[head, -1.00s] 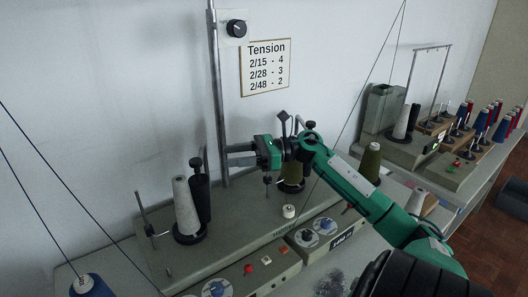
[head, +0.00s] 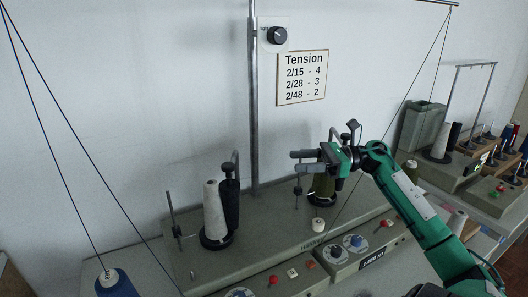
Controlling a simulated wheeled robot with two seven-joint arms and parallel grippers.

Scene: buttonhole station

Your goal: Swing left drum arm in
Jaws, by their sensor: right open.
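The left winding position on the grey-green winder (head: 205,270) has a white cone of yarn (head: 213,210). A black upright drum (head: 230,203) stands close against the cone's right side, with a dark rod and knob (head: 235,158) above it. I take this to be the left drum arm. My right gripper (head: 297,161) is open and empty, its two grey fingers pointing left. It is in the air to the upper right of the black drum, apart from it. My left gripper is not in view.
A metal post (head: 254,95) rises behind the winder. The wall has a tension sign (head: 302,76) and a black knob (head: 278,35). A white spool (head: 318,225) sits on the winder. A blue cone (head: 115,285) is at lower left. Another winder (head: 425,165) stands at right.

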